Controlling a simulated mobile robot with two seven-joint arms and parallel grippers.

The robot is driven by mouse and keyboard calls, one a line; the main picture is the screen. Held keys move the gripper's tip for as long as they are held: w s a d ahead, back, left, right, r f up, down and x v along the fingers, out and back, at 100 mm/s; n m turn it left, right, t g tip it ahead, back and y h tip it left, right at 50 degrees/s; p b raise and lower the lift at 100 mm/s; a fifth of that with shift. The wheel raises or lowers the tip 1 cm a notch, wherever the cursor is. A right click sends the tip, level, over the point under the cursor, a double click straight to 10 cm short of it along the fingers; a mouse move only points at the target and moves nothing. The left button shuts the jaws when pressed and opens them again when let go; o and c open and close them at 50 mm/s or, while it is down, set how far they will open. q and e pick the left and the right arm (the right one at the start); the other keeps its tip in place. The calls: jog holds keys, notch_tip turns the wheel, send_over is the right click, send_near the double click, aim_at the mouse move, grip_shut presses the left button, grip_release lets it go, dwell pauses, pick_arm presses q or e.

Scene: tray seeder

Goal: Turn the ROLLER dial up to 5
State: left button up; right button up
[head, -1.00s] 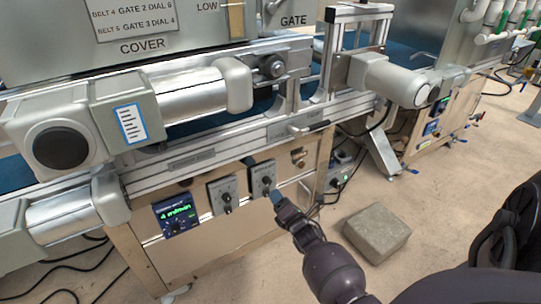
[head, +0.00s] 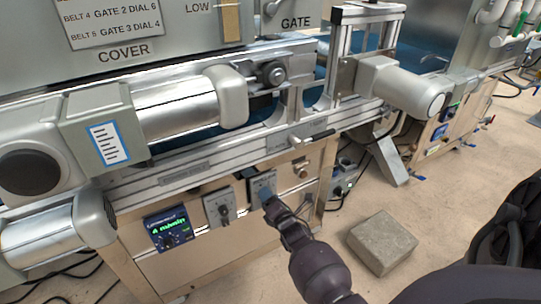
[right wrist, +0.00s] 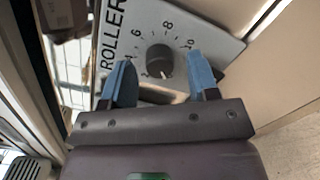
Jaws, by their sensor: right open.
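The ROLLER dial is a round dark grey knob (right wrist: 160,60) on a light grey plate (right wrist: 218,48) marked with numbers up to 10. In the right wrist view a pale pointer mark sits at the knob's lower edge, on the side towards my palm, away from the 6 and 8. My right gripper (right wrist: 161,68) is open, with one blue fingertip on each side of the knob and a visible gap to it. In the head view the right gripper (head: 268,196) is at the right-hand dial plate (head: 262,182) and hides its knob. My left gripper is not in view.
A second dial plate (head: 220,208) is just left, then a blue display (head: 168,229) with green text. A metal rail and handle (head: 312,138) run above the panel. A grey block (head: 383,242) lies on the floor to the right.

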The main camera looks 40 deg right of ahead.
jog(key=shift+w, duration=0.1)
jog(key=c, duration=0.9)
jog(key=shift+c, duration=0.2)
jog(key=shift+r, duration=0.1)
